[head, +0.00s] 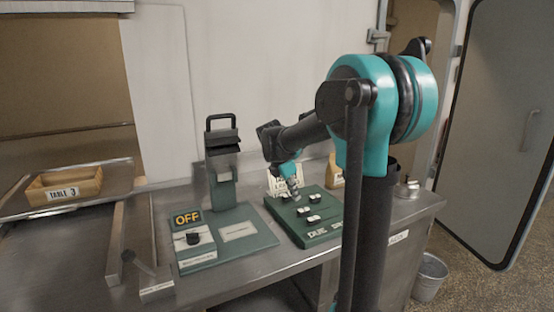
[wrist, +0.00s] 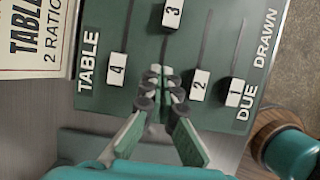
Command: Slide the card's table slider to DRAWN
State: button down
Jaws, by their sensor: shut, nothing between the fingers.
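The dark green slider board (head: 325,226) lies on the counter in the head view. The wrist view shows its white numbered sliders: slider 4 (wrist: 117,68), slider 3 (wrist: 172,13), slider 2 (wrist: 200,85) and slider 1 (wrist: 235,92). Slider 3 sits farther up toward the DRAWN label (wrist: 265,48); 4, 2 and 1 sit lower, nearer the DUE label (wrist: 244,112). My gripper (wrist: 165,76) is shut and empty over slider 3's lane, below it and between sliders 4 and 2. The white card (wrist: 35,40) reads TABLE; its number is out of view.
Left of the board stands a green-based panel (head: 240,232) with an OFF sign (head: 187,217) and an upright handled device (head: 222,170). A wooden box (head: 65,186) labelled TABLE 3 is at far left.

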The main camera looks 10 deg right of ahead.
jog(key=v, duration=1.7)
jog(key=shift+r, duration=0.35)
jog(key=shift+s+a, duration=0.1)
